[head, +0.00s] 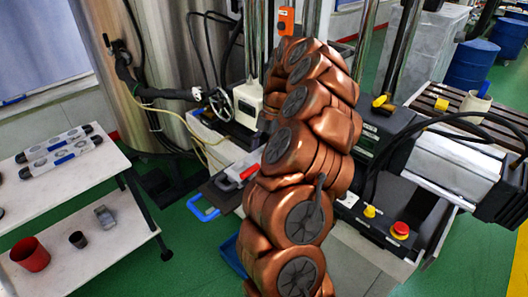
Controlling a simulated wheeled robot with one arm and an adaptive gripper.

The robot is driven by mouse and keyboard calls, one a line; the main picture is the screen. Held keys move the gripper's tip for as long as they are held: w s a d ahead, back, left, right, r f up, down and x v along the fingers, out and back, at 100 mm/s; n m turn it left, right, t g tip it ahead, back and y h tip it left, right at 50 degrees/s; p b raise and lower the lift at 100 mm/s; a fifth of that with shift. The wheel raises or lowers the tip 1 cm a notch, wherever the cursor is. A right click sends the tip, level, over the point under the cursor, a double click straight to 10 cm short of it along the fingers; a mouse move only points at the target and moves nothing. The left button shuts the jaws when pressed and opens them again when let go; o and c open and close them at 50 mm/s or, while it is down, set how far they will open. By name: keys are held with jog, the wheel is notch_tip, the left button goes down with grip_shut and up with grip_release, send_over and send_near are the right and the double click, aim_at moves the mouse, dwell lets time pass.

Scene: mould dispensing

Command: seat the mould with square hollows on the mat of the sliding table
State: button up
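Two long pale moulds with black ends and blue middles lie side by side on the upper shelf of the white table at left: a rear mould (54,142) and a front mould (61,159). Their hollows are too small for me to tell which are square. A grey slab with a blue handle (203,209), which looks like the sliding table (219,193), shows left of my arm. It is partly hidden by my arm, and I cannot make out a mat for certain. My copper-coloured arm fills the middle; my gripper is not visible.
The white shelf table (25,205) holds a red cup (30,254), a dark small cup (78,240) and a grey metal piece (104,216) below. A machine with a handwheel (221,105) stands behind my arm. Green floor is clear between shelf table and machine.

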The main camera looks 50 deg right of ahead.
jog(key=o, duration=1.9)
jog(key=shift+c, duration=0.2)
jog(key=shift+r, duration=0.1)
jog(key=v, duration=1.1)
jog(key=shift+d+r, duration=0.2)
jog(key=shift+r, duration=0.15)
